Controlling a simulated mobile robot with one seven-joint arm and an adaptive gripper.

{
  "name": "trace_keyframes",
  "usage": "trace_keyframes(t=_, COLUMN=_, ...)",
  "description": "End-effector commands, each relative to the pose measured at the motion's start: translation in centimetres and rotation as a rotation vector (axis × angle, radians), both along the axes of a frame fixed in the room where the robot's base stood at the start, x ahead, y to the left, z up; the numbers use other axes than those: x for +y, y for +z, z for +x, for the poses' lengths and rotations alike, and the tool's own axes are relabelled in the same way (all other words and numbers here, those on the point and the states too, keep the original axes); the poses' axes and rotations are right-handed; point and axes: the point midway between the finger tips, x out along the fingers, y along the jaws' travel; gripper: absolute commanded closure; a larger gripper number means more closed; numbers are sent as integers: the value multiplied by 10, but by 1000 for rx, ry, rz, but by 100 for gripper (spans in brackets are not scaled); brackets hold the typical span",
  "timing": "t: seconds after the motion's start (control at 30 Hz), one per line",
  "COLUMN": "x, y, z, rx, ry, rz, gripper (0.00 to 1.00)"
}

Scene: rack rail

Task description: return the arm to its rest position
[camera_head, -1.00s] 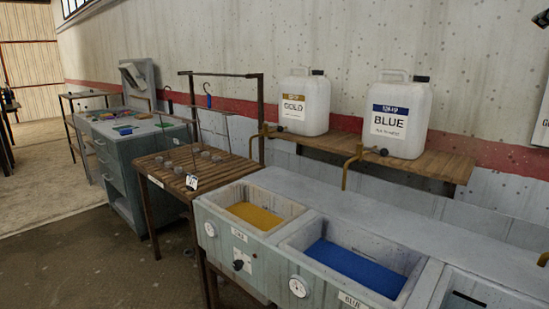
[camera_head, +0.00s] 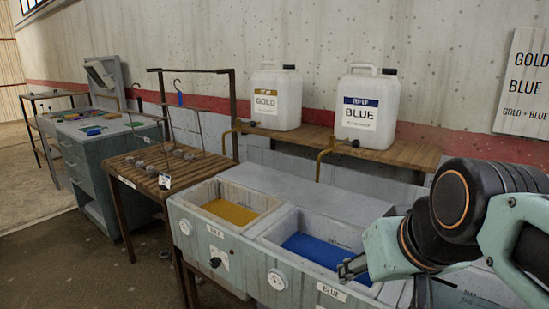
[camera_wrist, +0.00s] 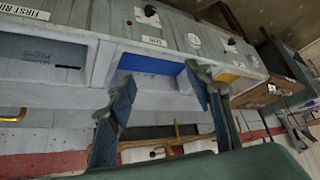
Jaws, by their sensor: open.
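My arm enters the head view from the right, with teal links and a black joint. The end of my gripper (camera_head: 352,268) shows over the right part of the blue tank (camera_head: 325,250), and most of it is hidden behind the arm. In the wrist view both fingers of my gripper (camera_wrist: 160,85) stand wide apart with nothing between them. The blue bath also shows beyond the fingers in the wrist view (camera_wrist: 150,66).
The gold tank (camera_head: 232,212) is left of the blue one. A gold jug (camera_head: 276,100) and a blue jug (camera_head: 366,110) stand on a wooden shelf (camera_head: 405,153) behind. A slatted rack table (camera_head: 128,166) and a grey cabinet (camera_head: 90,160) stand at left.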

Motion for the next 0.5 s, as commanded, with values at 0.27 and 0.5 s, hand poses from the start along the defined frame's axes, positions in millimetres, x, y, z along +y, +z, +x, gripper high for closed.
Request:
trace_keyframes(t=0.27, x=19, y=-31, z=-53, rx=141, ry=-58, rz=-18, gripper=53)
trace_keyframes(t=0.5, x=19, y=26, z=-53, rx=140, ry=-56, rz=-18, gripper=53)
